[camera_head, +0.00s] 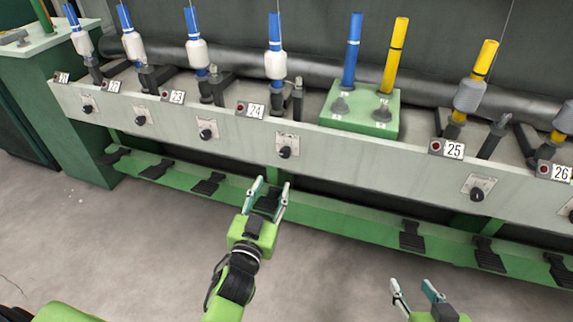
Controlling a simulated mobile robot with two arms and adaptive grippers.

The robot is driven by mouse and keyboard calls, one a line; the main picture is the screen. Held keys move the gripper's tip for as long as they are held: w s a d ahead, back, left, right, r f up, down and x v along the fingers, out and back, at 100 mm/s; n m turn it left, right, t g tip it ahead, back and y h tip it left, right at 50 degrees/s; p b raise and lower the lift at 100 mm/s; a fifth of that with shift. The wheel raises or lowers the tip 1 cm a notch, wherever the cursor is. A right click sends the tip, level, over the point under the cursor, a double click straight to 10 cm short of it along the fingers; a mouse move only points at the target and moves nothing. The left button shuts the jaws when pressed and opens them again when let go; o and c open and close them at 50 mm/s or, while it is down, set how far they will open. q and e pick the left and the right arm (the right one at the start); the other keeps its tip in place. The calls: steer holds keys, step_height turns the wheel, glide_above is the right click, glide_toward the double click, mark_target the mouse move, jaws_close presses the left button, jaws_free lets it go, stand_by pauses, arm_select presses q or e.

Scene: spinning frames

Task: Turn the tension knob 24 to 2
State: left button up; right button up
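The tension knob 24 (286,152) is a small black knob on a pale dial plate (289,139) on the machine's front panel, below and right of the number 24 label (253,111). My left gripper (267,184) is in front of and below this knob, its two fingers apart and pointing up toward the panel. It appears empty and apart from the knob. My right gripper (416,288) is low at the bottom edge, right of the left one, with its fingers apart and nothing between them. It is far from the knob.
Similar knobs sit at 23 (206,134) and 25 (477,194). A green box (361,123) with blue and yellow bobbins stands between stations 24 and 25. Black pedals (411,237) line the green lower rail (340,213). The grey floor in front is clear.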

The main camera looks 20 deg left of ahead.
arm_select(q)
steer(key=b, duration=0.1)
glide_toward(284, 155)
steer(key=w, duration=0.5)
steer(key=w+b, duration=0.1)
steer(key=w, duration=0.2)
steer(key=shift+w+a, duration=0.25)
steer(key=shift+w, duration=0.4)
arm_select(e)
steer(key=w+a+r+t+y, duration=0.1)
steer(key=w+r+t, duration=0.1)
steer(key=r, duration=0.4)
steer(key=w+a+r+t+y, duration=0.1)
steer(key=w+a+r+t, duration=0.1)
steer(key=w+r+t, duration=0.1)
step_height(284, 155, up, 3)
steer(key=shift+w+f+t, duration=0.15)
steer(key=shift+w+t, duration=0.15)
steer(key=shift+t, duration=0.5)
arm_select(q)
steer(key=c, duration=1.1)
